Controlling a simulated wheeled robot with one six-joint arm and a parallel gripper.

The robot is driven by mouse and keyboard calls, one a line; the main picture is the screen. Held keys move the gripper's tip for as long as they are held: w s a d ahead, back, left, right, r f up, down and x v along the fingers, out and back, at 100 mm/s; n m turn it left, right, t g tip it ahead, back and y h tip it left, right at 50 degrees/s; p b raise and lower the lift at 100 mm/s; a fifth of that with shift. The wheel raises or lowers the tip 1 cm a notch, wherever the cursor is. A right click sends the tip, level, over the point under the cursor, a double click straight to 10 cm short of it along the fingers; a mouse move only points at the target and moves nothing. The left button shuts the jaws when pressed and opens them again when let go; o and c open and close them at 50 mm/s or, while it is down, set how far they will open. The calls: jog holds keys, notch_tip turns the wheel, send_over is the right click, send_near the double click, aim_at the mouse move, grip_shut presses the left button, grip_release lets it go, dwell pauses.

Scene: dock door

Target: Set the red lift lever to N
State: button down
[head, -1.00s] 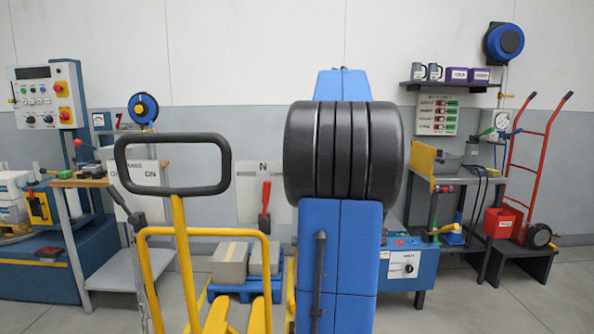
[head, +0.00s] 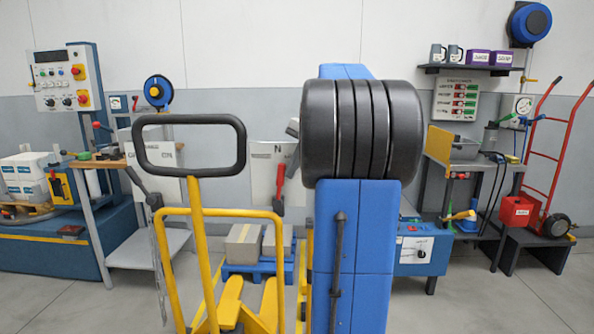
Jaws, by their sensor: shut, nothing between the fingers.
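The red lift lever (head: 281,183) is on a pale wall plate (head: 262,190) in the middle of the head view. Its red handle stands close to upright, below a letter N at the top of the plate. The plate's right part is hidden behind my blue and black arm. My gripper is not clearly visible: the arm hides it. A small grey part sticks out left of the black arm joint, and I cannot tell whether it belongs to the gripper.
A yellow pallet jack (head: 197,240) with a black loop handle stands in front, left of the lever. Grey boxes (head: 243,244) sit on a blue pallet below the plate. A blue unit with a dial (head: 418,250) stands right of my arm. Workbenches flank both sides.

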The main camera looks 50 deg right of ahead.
jog(key=shift+w+a+r, duration=0.25)
jog(key=shift+w+a, duration=0.25)
jog(key=shift+w, duration=0.05)
